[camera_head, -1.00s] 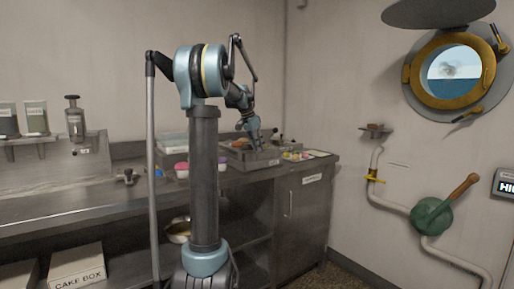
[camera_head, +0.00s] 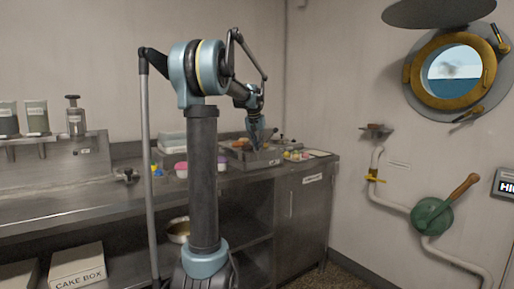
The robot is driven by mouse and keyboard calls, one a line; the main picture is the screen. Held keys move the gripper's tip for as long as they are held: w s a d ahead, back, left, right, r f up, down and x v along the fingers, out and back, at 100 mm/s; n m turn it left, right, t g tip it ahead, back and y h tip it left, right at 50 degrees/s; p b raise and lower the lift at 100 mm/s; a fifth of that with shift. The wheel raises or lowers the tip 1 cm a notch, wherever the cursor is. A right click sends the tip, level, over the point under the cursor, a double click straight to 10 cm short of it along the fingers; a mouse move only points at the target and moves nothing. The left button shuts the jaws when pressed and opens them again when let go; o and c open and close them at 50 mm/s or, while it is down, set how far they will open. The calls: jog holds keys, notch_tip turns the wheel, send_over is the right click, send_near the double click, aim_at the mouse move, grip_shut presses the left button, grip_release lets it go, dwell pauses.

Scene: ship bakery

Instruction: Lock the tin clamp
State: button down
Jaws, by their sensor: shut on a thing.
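A low grey metal tray-like holder (camera_head: 262,162) stands on the right part of the steel counter, with something brown (camera_head: 240,144) in it. A small dark lever or knob (camera_head: 276,134) shows at its back right; I cannot tell whether this is the tin clamp or how it is set. My gripper (camera_head: 256,145) points down over the holder. Its fingers look closed together on something too small to make out. My fingers and the holder's wall hide the point of contact.
Pink-and-white tubs (camera_head: 181,169) stand left of the holder, and small colourful items (camera_head: 296,156) lie to its right. A wall with a brass porthole (camera_head: 452,77) and a pipe closes off the right. The counter's left front (camera_head: 60,202) is clear.

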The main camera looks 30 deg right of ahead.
jog(key=n+y, duration=0.1)
jog(key=n, duration=0.1)
jog(key=n+t, duration=0.1)
jog(key=n, duration=0.2)
jog(key=shift+w+a+r+n+t+y, duration=0.1)
jog(key=shift+w+n+t+y, duration=0.05)
jog(key=shift+n+t+y, duration=0.2)
jog(key=n+y, duration=0.2)
jog(key=n, duration=0.2)
jog(key=shift+a+n, duration=0.15)
jog(key=shift+n, duration=0.2)
jog(key=c, duration=1.8)
grip_release()
jog(key=v, duration=1.1)
jog(key=shift+r, duration=0.35)
